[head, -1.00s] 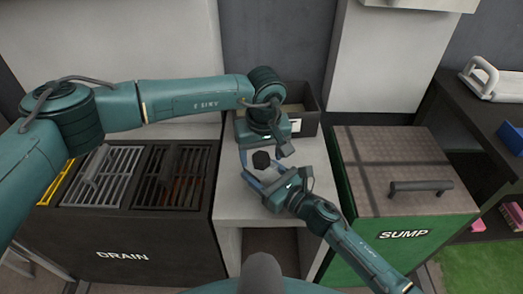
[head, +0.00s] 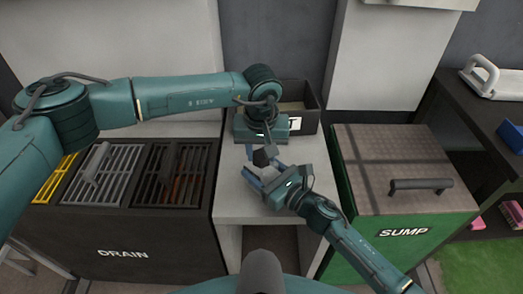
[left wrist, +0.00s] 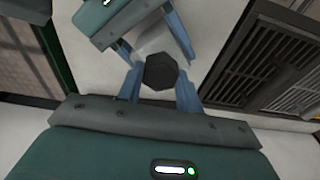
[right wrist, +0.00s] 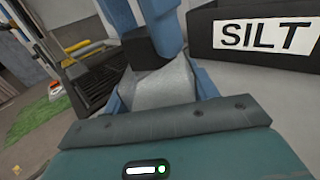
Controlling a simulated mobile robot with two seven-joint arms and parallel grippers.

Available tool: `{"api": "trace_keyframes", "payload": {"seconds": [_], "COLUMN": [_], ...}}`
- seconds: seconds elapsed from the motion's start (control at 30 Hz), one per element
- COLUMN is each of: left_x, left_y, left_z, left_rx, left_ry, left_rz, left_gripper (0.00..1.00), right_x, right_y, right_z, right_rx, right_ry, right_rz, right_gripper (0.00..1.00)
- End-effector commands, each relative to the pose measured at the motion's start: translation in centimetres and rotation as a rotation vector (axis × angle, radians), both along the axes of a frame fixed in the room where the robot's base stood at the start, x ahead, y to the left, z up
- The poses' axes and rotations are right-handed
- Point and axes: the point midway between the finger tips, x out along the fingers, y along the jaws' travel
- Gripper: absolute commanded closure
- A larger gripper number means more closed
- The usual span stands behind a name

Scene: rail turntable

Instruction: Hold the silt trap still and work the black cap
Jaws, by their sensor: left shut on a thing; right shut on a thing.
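The black cap (head: 262,157) sits on top of the pale grey silt trap. It also shows in the left wrist view (left wrist: 160,72) and the right wrist view (right wrist: 137,44). My left gripper (left wrist: 160,88) is shut on the cap from above. The silt trap's body (right wrist: 165,85) stands on the pale counter, between the blue fingers of my right gripper (right wrist: 165,98), which is shut on it. The trap's body is mostly hidden in the head view.
A dark bin (right wrist: 250,58) labelled SILT stands at the back of the counter. The DRAIN unit (head: 120,254) with grates is to the left. The green SUMP box (head: 405,250) with a handled lid is to the right.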

Motion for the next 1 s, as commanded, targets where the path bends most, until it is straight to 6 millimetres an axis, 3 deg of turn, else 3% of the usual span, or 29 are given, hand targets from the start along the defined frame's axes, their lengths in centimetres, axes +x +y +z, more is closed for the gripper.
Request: {"api": "trace_keyframes", "payload": {"seconds": [0.2, 0.57, 1.0], "left_x": [0.05, 0.06, 0.1], "left_y": [0.12, 0.13, 0.19], "left_z": [0.03, 0.03, 0.03], "left_rx": [0.0, 0.001, 0.0], "left_ry": [-0.001, -0.001, -0.001], "left_rz": [-0.221, -0.257, -0.744], "left_gripper": [0.92, 0.92, 0.92], "right_x": [-0.01, -0.02, -0.03], "right_y": [0.0, 0.01, 0.01], "right_z": [-0.02, -0.03, -0.03], "right_rx": [0.0, 0.0, -0.001], "right_ry": [0.0, 0.0, 0.001], "right_rz": [0.0, 0.001, 0.001], "right_gripper": [0.83, 0.83, 0.83]}}
